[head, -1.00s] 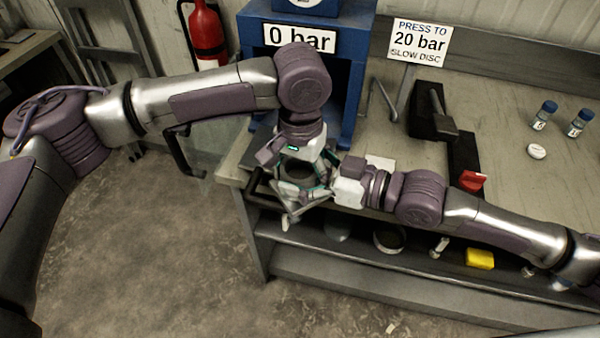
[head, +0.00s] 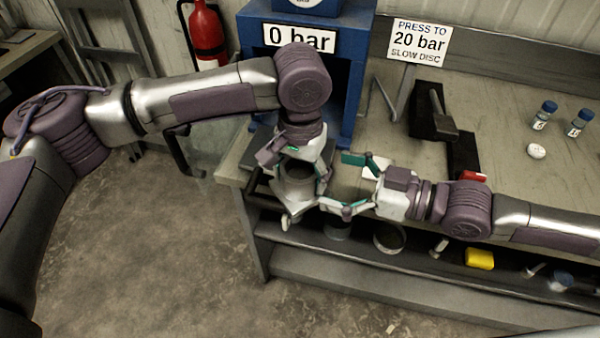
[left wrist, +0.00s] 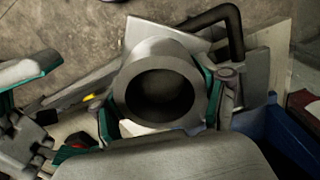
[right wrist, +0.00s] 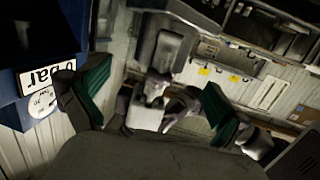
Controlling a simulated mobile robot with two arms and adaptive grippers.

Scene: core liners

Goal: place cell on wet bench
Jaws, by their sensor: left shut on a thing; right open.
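The cell (head: 297,190) is a grey metal cylinder with a round bore, in front of the blue press at the bench's left end. My left gripper (head: 299,178) is shut on it; in the left wrist view the cell (left wrist: 158,62) sits between the green-padded fingers (left wrist: 162,100). My right gripper (head: 348,183) is open and empty just right of the cell, its fingers pointing at it. The right wrist view shows its green pads (right wrist: 155,100) wide apart. The bench top (head: 500,133) runs to the right. I cannot tell whether the cell touches a surface below.
The blue press (head: 357,75) carries a "0 bar" sign (head: 299,38). A black clamp fixture (head: 433,118), two blue-capped bottles (head: 545,115) (head: 580,123) and a white disc (head: 537,151) are on the bench. A yellow block (head: 480,259) is on the lower shelf.

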